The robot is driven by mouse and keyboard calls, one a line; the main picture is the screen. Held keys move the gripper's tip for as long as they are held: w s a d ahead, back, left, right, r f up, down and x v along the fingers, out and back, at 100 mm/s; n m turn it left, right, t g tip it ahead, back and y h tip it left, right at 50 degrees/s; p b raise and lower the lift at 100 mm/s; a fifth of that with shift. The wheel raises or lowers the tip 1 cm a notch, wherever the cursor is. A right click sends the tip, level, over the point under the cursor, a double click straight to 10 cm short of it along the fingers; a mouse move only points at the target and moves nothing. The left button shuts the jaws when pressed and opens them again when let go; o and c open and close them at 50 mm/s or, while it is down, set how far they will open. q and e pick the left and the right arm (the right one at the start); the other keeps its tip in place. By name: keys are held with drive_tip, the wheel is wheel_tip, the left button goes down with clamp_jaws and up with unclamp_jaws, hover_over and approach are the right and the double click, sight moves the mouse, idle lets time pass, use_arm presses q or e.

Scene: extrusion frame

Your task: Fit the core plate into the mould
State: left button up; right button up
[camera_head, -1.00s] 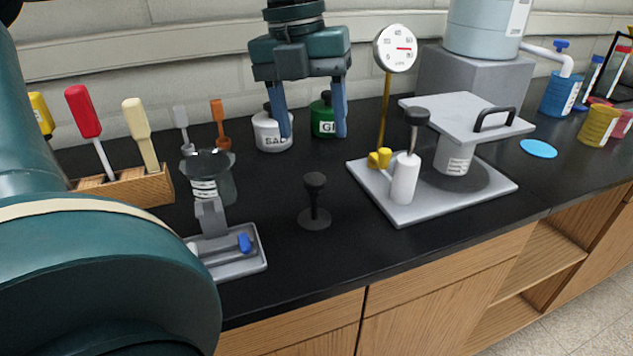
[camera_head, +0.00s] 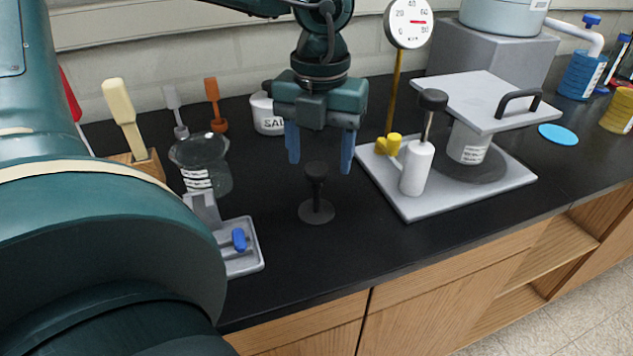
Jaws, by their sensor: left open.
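A dark round disc with an upright knobbed stem (camera_head: 317,209), which looks like the core plate, stands on the black worktop near the middle. My left gripper (camera_head: 320,165) is open and points down over it. Its two blue fingers stand to either side of the black knob in the picture; I see no contact, and cannot tell the depth. A grey labelled cylinder (camera_head: 468,146), which may be the mould, stands on the frame's base plate under a raised grey plate with a black handle (camera_head: 490,100). My right gripper is not in view.
A white hand pump with a black knob (camera_head: 417,168) and a dial gauge (camera_head: 409,23) stand left of the cylinder. The worktop's front middle is clear.

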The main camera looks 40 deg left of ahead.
sight(316, 168)
use_arm(q)
drive_tip(key=f, duration=0.3)
drive_tip(key=shift+s+f, duration=0.35)
drive_tip(key=shift+f, duration=0.6)
drive_tip(key=shift+c, duration=0.5)
drive_tip(key=c, duration=1)
drive_tip(key=shift+r, duration=0.15)
wheel_tip(316, 168, up, 18)
drive_tip(key=shift+f+p, duration=0.1)
drive_tip(key=shift+p, duration=0.45)
